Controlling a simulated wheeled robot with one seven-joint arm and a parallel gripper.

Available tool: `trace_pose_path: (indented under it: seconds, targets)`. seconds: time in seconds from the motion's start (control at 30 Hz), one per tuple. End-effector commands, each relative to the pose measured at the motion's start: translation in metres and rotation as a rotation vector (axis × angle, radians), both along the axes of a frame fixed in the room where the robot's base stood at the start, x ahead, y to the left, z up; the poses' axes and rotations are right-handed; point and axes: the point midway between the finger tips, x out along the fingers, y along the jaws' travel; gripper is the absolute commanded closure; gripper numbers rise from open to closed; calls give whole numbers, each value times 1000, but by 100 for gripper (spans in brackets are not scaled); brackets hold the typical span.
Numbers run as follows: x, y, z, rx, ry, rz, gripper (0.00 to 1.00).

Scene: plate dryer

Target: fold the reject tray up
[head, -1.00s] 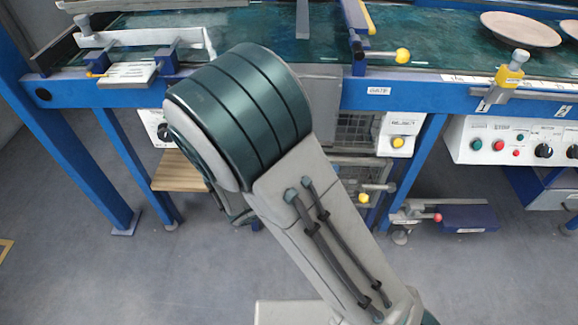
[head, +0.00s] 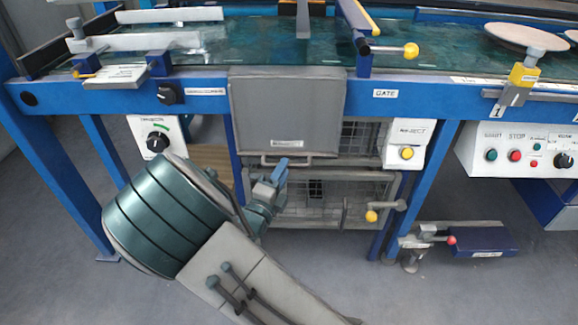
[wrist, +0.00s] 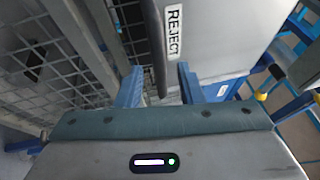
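The reject tray (head: 287,105) is a grey panel hanging down from the blue front beam in the head view, with a small label and a bar handle (head: 300,160) at its lower edge. My gripper (head: 280,172) is just below that lower edge, near the handle. In the wrist view the tray's grey face (wrist: 220,40) carries a REJECT label. My gripper's blue fingers (wrist: 160,72) stand apart there, with a dark bar or edge of the tray reaching between them. Contact cannot be told.
Wire baskets (head: 325,200) sit behind and below the tray. A yellow-knobbed lever (head: 372,216) and a reject button box (head: 406,145) are to the right. A black knob box (head: 155,138) is to the left. Plates (head: 527,38) lie on the conveyor.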

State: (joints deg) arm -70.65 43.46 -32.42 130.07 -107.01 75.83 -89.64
Motion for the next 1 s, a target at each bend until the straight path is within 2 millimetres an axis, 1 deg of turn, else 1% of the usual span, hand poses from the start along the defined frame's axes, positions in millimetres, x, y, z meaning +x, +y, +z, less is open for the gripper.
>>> trace_pose_path:
  seconds: [0.03,0.1,0.2,0.3,0.43,0.67,0.7,0.77,0.8,1.0]
  targets:
    - [9,-4,-2,3,-1,-2,66]
    - [19,-10,1,1,-1,-3,66]
    - [31,-14,4,3,-1,-1,66]
    - [38,-17,6,2,0,-1,66]
    - [41,-19,7,1,2,0,66]
    - [42,-19,8,0,1,0,66]
    - [42,-19,8,0,1,0,77]
    - [41,-19,8,0,1,0,94]
    - [42,-19,8,1,0,0,100]
    - [41,-19,10,1,-4,-1,100]
